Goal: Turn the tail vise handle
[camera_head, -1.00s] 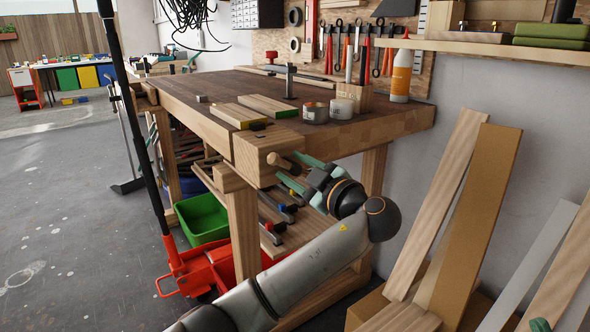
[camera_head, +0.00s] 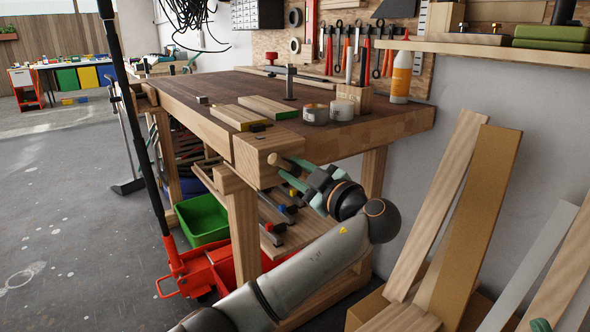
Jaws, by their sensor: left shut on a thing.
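The tail vise is the wooden block (camera_head: 262,157) at the near end of the workbench (camera_head: 330,137). Its round wooden handle (camera_head: 284,165) sticks out from the block's right face. My left gripper (camera_head: 294,170), with green fingers, is shut on the handle, one finger above it and one below. The fingers hide part of the handle. A small green tip (camera_head: 540,325) at the bottom right edge looks like part of my right gripper; too little of it shows to tell its state.
Wooden pieces (camera_head: 270,107) and two tins (camera_head: 341,110) lie on the bench top. Clamps (camera_head: 275,215) lie on the shelf below. Long boards (camera_head: 470,220) lean on the wall to the right. A red jack (camera_head: 205,272) stands on the floor at left.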

